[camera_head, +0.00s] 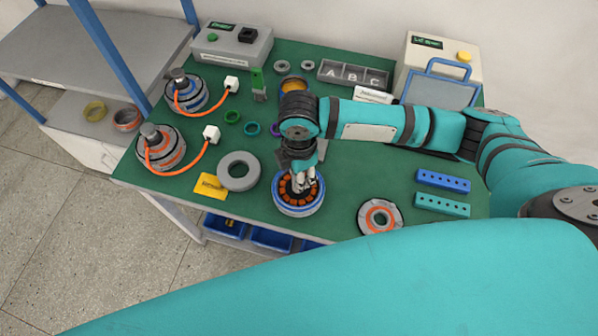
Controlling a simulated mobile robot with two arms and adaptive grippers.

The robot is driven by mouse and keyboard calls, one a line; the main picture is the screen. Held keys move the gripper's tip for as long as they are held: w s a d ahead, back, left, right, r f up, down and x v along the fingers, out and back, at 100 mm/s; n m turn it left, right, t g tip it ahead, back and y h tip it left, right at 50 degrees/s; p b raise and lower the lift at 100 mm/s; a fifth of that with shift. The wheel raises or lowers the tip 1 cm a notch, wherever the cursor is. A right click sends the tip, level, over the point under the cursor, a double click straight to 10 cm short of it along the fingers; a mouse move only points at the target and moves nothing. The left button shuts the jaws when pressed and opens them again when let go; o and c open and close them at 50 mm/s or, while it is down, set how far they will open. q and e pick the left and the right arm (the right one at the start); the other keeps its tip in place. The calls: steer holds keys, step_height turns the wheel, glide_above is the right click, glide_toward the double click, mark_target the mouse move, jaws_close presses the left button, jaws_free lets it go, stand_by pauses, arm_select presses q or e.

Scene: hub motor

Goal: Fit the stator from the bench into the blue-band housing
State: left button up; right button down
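The blue-band housing (300,210) stands near the front edge of the green bench. A ring of orange-brown windings, which looks like the stator (283,189), lies inside its rim. I cannot tell how deeply it is seated. My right gripper (304,181) comes down over its middle from my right arm. Its fingertips are close together at the centre of the windings, but whether they hold the stator is too small to tell. My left gripper is not in view.
Two motors with orange cables (163,148) (187,92) stand at the left. A grey ring (238,171) and a yellow card (210,186) lie left of the housing. An orange-ringed disc (380,217) and blue (443,181) and teal (442,205) hole blocks lie right.

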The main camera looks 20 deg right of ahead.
steer(key=c, duration=1)
jaws_free()
steer(key=shift+o, duration=0.2)
step_height(320, 180, up, 12)
